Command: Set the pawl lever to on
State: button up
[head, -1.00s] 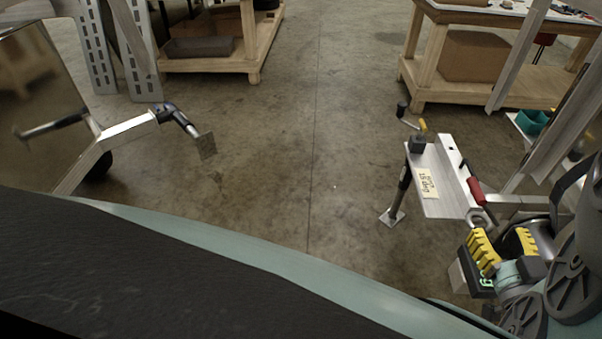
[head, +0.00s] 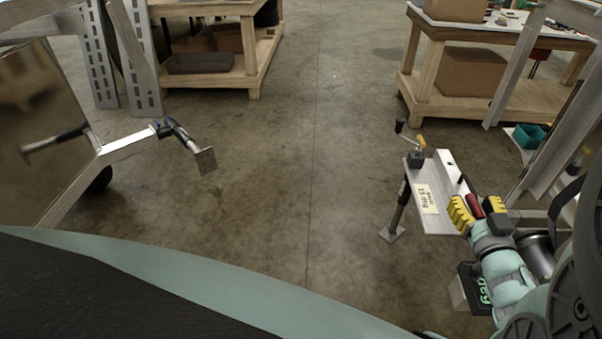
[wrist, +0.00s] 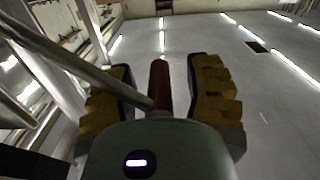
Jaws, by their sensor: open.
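A lever with a red grip (head: 474,206) stands at the near end of the right trailer's metal tongue plate (head: 437,213). I cannot tell for sure whether it is the pawl lever. My gripper (head: 476,203) has yellow fingers, spread open on either side of the red grip. In the wrist view the dark red grip (wrist: 159,82) rises between the open fingers of my gripper (wrist: 163,75), with a visible gap to the right finger. Contact with the left finger is unclear. The lever's base is hidden behind my gripper, and no on mark is visible.
Another trailer's tongue (head: 127,145) juts in from the left. Wooden benches (head: 437,60) stand behind. The floor between the trailers is clear.

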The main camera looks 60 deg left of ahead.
grip_shut()
dwell(0.3)
